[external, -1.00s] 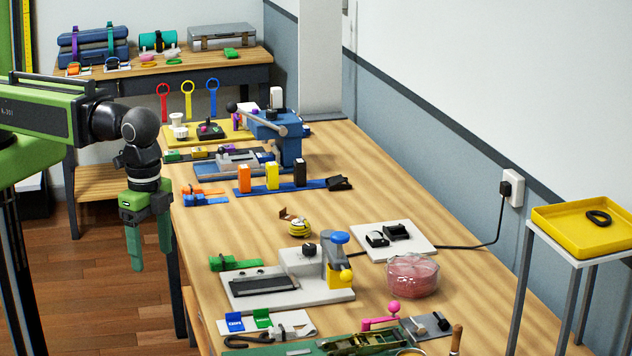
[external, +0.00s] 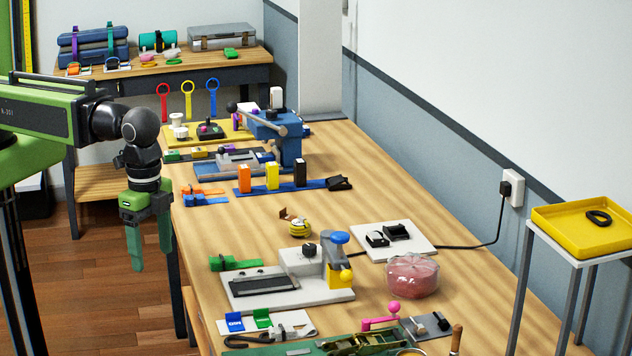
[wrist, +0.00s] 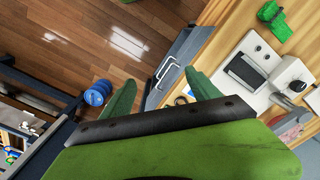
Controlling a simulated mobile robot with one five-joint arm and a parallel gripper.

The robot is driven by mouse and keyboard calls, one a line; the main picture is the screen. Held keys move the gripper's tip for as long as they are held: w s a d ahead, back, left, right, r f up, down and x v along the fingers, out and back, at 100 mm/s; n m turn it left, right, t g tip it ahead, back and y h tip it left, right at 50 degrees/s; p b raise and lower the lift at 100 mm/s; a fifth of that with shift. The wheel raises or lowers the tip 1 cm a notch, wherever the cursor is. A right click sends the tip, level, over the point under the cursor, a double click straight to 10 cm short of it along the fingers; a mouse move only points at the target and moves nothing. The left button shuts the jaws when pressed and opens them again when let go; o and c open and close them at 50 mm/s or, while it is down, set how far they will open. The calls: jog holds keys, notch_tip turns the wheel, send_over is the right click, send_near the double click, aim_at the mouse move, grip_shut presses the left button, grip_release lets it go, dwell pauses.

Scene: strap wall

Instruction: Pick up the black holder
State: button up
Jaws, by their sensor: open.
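A black upright holder (external: 300,172) stands on a blue strip (external: 270,187) on the long wooden table, at the right of a row with a yellow holder (external: 272,175) and an orange holder (external: 244,178). A low black piece (external: 340,183) lies at the strip's right end. My green gripper (external: 150,250) hangs pointing down beside the table's left edge, apart from the holders and to their left. In the wrist view my gripper (wrist: 160,92) has its fingers spread with nothing between them. I cannot make out the black holder in the wrist view.
A blue press (external: 275,130) stands behind the row. A grey-white machine (external: 300,275) stands in front of it. Orange and blue clips (external: 203,195) lie left of the strip. Bare tabletop shows right of the row. A yellow tray (external: 585,228) is at the far right.

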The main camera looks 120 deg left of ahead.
jog(key=shift+c, duration=0.4)
jog(key=c, duration=0.3)
